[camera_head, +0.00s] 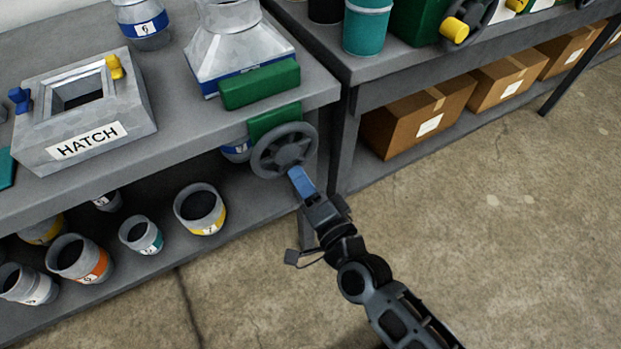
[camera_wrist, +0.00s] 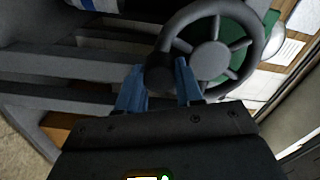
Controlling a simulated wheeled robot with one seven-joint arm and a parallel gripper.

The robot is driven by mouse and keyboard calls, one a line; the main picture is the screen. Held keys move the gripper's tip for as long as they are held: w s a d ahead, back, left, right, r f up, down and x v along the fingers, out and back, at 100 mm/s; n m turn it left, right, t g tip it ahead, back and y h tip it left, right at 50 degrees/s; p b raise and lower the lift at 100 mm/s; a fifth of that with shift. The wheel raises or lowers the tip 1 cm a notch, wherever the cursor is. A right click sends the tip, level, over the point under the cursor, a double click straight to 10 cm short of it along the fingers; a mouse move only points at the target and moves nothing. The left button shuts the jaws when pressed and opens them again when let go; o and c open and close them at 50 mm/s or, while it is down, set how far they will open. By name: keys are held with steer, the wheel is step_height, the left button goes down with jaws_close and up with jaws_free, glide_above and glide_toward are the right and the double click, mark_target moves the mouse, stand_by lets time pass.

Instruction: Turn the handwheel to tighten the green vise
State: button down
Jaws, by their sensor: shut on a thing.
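The green vise (camera_head: 260,86) sits at the front edge of the grey workbench, with a lower green part (camera_head: 274,119) over the edge. Its dark grey handwheel (camera_head: 284,150) faces outward below the bench top; the spoked wheel also shows in the wrist view (camera_wrist: 212,48). My gripper (camera_head: 297,176) reaches up from the lower right to the wheel's lower rim. In the wrist view, my gripper's blue fingers (camera_wrist: 160,80) are on either side of a dark knob-like part at the wheel's lower left rim, shut on it. The fingertips are partly hidden by that part.
A metal duct piece (camera_head: 235,45) stands at the vise. A box marked HATCH (camera_head: 85,115) is on the bench at left. Labelled round duct pieces (camera_head: 200,210) fill the lower shelf. Cardboard boxes (camera_head: 415,118) sit under the right bench. The floor at right is clear.

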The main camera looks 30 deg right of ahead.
mark_target(257, 169)
steer(key=a+m, duration=0.1)
steer(key=m, duration=0.1)
steer(key=a+m, duration=0.1)
steer(key=m, duration=0.1)
steer(key=shift+a+m, duration=0.2)
steer(key=shift+m, duration=0.1)
steer(key=m, duration=0.2)
steer(key=a+m, duration=0.1)
steer(key=a+r+m, duration=0.1)
steer(key=m, duration=0.1)
steer(key=shift+a+r+m, duration=0.1)
steer(key=shift+a+m, duration=0.15)
steer(key=shift+m, duration=0.05)
steer(key=m, duration=0.1)
steer(key=a+r+m, duration=0.1)
steer(key=m, duration=0.2)
steer(key=shift+a+r+m, duration=0.25)
steer(key=shift+r+m, duration=0.05)
steer(key=shift+r, duration=0.1)
steer(key=shift+a+r+m+p, duration=0.2)
steer(key=shift+r+m, duration=0.25)
steer(key=shift+m, duration=0.45)
steer(key=shift+a+r+m+p, duration=0.15)
steer(key=shift+r+m, duration=0.25)
steer(key=shift+m, duration=0.5)
steer(key=shift+a+r+m+p, duration=0.15)
steer(key=shift+r+m, duration=0.3)
steer(key=shift+m, duration=0.45)
steer(key=shift+d, duration=0.1)
